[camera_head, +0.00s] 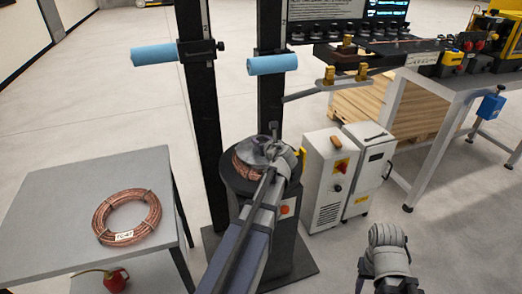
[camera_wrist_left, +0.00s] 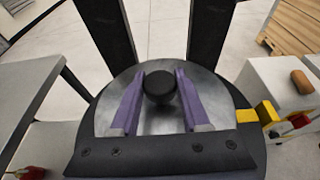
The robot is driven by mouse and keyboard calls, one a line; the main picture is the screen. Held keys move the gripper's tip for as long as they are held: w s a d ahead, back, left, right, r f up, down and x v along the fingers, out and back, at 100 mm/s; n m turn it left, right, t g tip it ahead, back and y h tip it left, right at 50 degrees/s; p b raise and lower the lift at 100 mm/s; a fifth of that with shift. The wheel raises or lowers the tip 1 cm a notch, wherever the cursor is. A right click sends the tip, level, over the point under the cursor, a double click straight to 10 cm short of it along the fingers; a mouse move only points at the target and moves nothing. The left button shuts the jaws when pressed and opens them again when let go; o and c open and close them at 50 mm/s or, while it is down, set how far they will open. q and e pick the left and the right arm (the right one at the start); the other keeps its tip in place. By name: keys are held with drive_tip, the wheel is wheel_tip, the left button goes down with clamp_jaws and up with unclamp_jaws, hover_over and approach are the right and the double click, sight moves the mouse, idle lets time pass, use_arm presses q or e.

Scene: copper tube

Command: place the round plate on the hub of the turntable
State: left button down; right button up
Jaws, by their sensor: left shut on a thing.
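The round plate (camera_head: 251,150) is a shiny grey disc lying over a copper coil (camera_head: 240,169) on the dark turntable (camera_head: 231,182). In the left wrist view, the plate (camera_wrist_left: 211,92) has a black knob (camera_wrist_left: 160,84) at its middle. My left gripper (camera_wrist_left: 158,97) has its two purple fingers on either side of the knob and is shut on it. In the head view my left gripper (camera_head: 272,153) covers part of the plate. The hub is hidden under the plate. My right gripper (camera_head: 385,268) is at the lower right, away from the turntable, its fingers unclear.
A grey table (camera_head: 60,215) at the left holds another copper coil (camera_head: 127,217) with a label. Two black columns with blue rollers (camera_head: 272,65) stand behind the turntable. White cabinets (camera_head: 328,185) stand close on its right. A workbench (camera_head: 440,85) is farther right.

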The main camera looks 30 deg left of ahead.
use_arm(q)
drive_tip(key=shift+f+b, duration=0.9)
drive_tip(key=shift+f, duration=0.45)
use_arm(e)
drive_tip(key=shift+f, duration=1.35)
use_arm(q)
drive_tip(key=shift+f, duration=0.15)
drive_tip(key=shift+c, duration=1.9)
unclamp_jaws()
use_arm(e)
drive_tip(key=shift+f, duration=0.1)
use_arm(q)
drive_tip(key=shift+s+d+r, duration=0.15)
drive_tip(key=shift+d+r, duration=0.05)
drive_tip(key=shift+r, duration=0.15)
drive_tip(key=p+v, duration=0.4)
drive_tip(key=v, duration=0.7)
drive_tip(key=shift+s+d, duration=0.15)
drive_tip(key=shift+d, duration=0.05)
use_arm(e)
wheel_tip(320, 180, up, 4)
drive_tip(key=shift+r, duration=0.2)
